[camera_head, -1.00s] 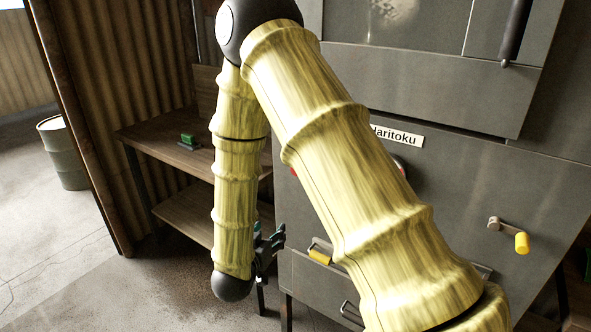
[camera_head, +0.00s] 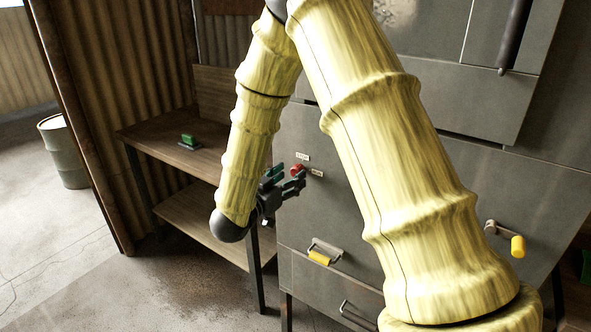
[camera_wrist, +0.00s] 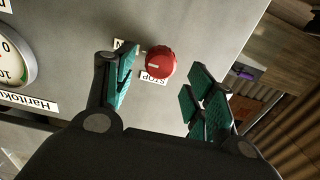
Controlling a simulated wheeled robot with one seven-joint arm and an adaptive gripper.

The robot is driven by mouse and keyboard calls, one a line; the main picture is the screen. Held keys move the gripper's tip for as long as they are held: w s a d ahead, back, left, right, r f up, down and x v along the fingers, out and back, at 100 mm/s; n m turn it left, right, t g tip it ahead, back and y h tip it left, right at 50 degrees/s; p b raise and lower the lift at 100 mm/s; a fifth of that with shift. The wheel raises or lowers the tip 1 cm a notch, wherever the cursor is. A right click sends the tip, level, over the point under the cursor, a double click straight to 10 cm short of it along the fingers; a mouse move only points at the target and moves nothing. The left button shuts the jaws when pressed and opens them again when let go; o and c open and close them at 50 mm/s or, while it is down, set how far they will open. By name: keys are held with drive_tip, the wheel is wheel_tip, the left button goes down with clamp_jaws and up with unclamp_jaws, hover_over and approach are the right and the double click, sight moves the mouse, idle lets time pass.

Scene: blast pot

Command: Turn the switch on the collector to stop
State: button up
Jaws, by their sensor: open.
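The collector (camera_head: 450,180) is a grey metal cabinet on the right in the head view. Its red round switch (camera_head: 297,169) is on the front panel near the left edge, with small white labels beside it. In the wrist view the red knob (camera_wrist: 161,62) has a white mark on its face, and a STOP label (camera_wrist: 154,80) is just below it. The other label is partly hidden by a finger. My gripper (camera_head: 284,181) is open, with teal finger pads on either side of the knob in the wrist view (camera_wrist: 160,95). The knob appears beyond the fingertips; contact is not visible.
A wooden shelf table (camera_head: 165,150) with a green object (camera_head: 188,141) stands left of the collector. A gauge (camera_wrist: 12,62) shows in the wrist view.

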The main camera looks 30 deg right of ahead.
sight(295, 173)
drive_tip(key=shift+p+x, duration=0.35)
drive_tip(key=shift+x, duration=1.6)
drive_tip(key=shift+s, duration=0.1)
drive_tip(key=c, duration=1)
